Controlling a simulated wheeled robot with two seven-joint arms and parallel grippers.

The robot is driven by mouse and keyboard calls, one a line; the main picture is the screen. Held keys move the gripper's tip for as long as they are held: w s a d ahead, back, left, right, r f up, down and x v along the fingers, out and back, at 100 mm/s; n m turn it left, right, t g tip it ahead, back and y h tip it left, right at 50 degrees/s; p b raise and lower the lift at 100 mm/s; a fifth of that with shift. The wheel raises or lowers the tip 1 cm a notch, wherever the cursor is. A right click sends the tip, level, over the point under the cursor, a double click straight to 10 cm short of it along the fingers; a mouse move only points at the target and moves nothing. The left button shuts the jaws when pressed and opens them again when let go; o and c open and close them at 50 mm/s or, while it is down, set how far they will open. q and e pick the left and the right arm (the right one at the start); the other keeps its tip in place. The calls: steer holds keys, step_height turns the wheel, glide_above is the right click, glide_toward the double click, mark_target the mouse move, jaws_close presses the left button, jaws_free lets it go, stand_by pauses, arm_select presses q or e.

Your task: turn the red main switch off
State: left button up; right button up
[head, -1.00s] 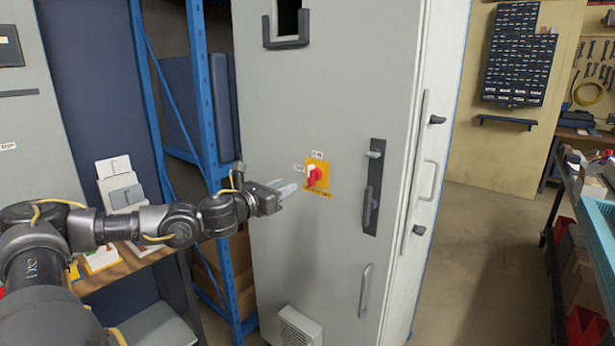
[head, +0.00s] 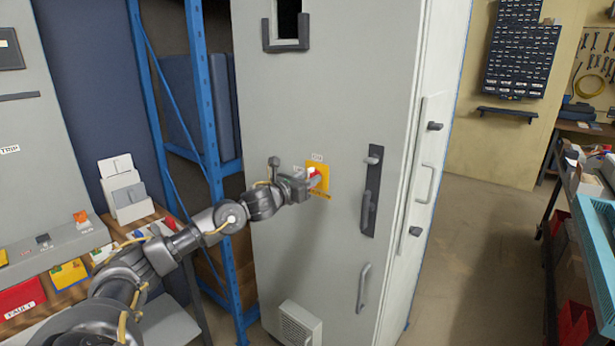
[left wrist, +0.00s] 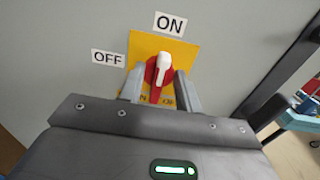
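The red main switch (left wrist: 155,90) is a round red knob with a white pointer on a yellow plate (left wrist: 190,58). Its pointer is up, towards the ON label (left wrist: 171,24); the OFF label (left wrist: 108,57) is to the left. My left gripper (left wrist: 160,70) is open, with one finger on each side of the knob. I cannot tell whether the fingers touch it. In the head view the left gripper (head: 311,181) is at the cabinet front and partly hides the red switch (head: 322,180). My right gripper is not in view.
The switch is on a tall grey cabinet (head: 290,110) with a dark door handle (head: 371,190) to its right. A blue rack (head: 207,95) stands to the left. A bench (head: 65,290) with a grey control box (head: 50,245) is at lower left. Open floor lies right.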

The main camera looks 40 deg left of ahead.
arm_select(q)
jaws_close()
